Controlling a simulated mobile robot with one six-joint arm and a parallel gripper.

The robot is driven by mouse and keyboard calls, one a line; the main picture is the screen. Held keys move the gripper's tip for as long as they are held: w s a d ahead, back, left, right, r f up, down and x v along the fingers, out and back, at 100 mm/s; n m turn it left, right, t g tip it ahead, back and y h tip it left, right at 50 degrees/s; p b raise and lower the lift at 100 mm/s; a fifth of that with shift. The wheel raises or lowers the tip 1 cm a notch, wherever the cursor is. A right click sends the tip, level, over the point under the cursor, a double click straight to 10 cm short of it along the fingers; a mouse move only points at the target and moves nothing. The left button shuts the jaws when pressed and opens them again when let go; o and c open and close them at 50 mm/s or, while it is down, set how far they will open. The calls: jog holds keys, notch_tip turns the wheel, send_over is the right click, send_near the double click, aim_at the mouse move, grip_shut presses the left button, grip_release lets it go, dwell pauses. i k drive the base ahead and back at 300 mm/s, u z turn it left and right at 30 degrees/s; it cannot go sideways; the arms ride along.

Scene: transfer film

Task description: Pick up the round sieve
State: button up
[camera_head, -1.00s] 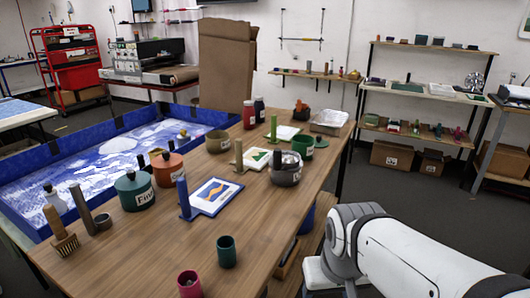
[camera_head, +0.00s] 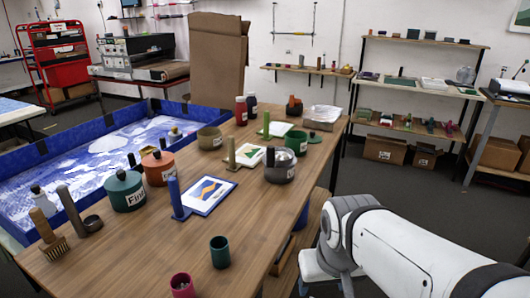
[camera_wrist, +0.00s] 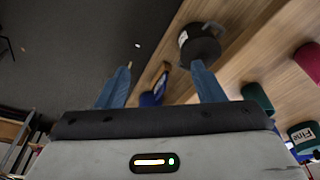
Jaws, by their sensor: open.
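I cannot single out a round sieve with certainty. The round candidates in the head view are a grey lidded pot (camera_head: 280,167) with a white label, at the table's right side, and an olive open round container (camera_head: 210,139) farther back. A pale round object (camera_head: 465,75) stands on the right shelf, too small to make out. In the wrist view a dark round pot (camera_wrist: 203,46) with a white label lies beyond my right finger.
The wooden table (camera_head: 150,245) also holds a teal pot (camera_head: 124,194), an orange pot (camera_head: 159,170), a framed print (camera_head: 208,194), a green cup (camera_head: 220,252) and a magenta cup (camera_head: 182,286). A blue-walled tray (camera_head: 75,150) lies left. Grey floor (camera_head: 400,190) is open at right.

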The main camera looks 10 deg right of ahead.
aim_at(274, 157)
jog(key=z, duration=0.1)
jog(key=k, duration=0.55)
jog(key=u, duration=2.1)
jog(key=k, duration=1.1)
jog(key=z, duration=1.75)
jog(key=i, duration=1.65)
